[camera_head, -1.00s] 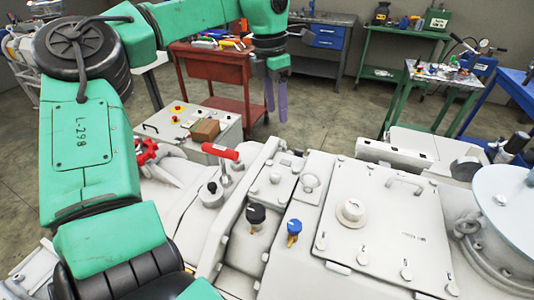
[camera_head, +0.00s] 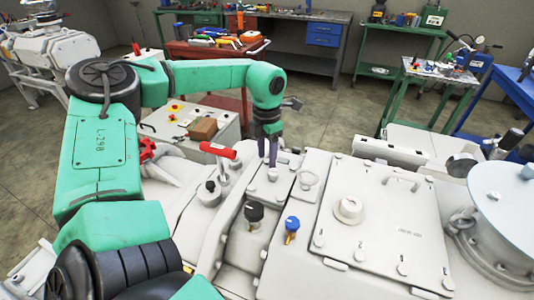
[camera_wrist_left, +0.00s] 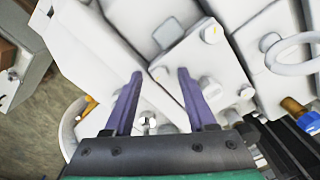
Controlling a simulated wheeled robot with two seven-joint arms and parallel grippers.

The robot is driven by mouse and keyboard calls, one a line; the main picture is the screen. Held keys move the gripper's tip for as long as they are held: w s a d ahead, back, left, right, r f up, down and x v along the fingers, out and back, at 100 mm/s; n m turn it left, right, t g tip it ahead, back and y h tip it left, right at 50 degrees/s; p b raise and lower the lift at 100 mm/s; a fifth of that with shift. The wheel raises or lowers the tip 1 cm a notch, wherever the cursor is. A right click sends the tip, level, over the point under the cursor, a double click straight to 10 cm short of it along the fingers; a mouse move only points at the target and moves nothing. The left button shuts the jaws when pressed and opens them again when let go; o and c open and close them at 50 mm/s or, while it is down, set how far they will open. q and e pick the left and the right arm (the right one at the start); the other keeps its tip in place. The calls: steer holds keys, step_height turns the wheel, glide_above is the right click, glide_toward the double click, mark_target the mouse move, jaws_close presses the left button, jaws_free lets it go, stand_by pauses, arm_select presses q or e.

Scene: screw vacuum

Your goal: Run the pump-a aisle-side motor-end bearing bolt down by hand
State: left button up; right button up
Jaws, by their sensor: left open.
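My left gripper (camera_head: 267,160) reaches over the white machine with its two purple fingers pointing down. It is open, and nothing shows held between the fingers. Below the fingertips, a white bolt head (camera_head: 273,175) stands on a raised white bearing plate. In the left wrist view the open fingers (camera_wrist_left: 160,73) straddle the line of sight to a bolt head (camera_wrist_left: 160,74) near one edge of the plate. Contact cannot be told. Other pale bolt heads (camera_wrist_left: 210,33) sit on the same plate. My right gripper is not in view.
A red-handled valve (camera_head: 219,150) stands left of the gripper. A lifting ring (camera_head: 308,179), a black knob (camera_head: 254,212) and a blue knob (camera_head: 291,225) are close by. A large square cover (camera_head: 375,215) lies to the right. Benches stand behind, across open floor.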

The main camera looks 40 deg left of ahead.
arm_select(q)
steer(key=shift+c, duration=0.3)
jaws_close()
steer(key=shift+w+f+m+b, duration=0.1)
steer(key=shift+f+m+b, duration=0.25)
steer(key=shift+b, duration=0.5)
steer(key=shift+r+m+b, duration=0.15)
steer(key=shift+m+b, duration=0.2)
steer(key=shift+r, duration=0.25)
steer(key=shift+o, duration=0.3)
jaws_free()
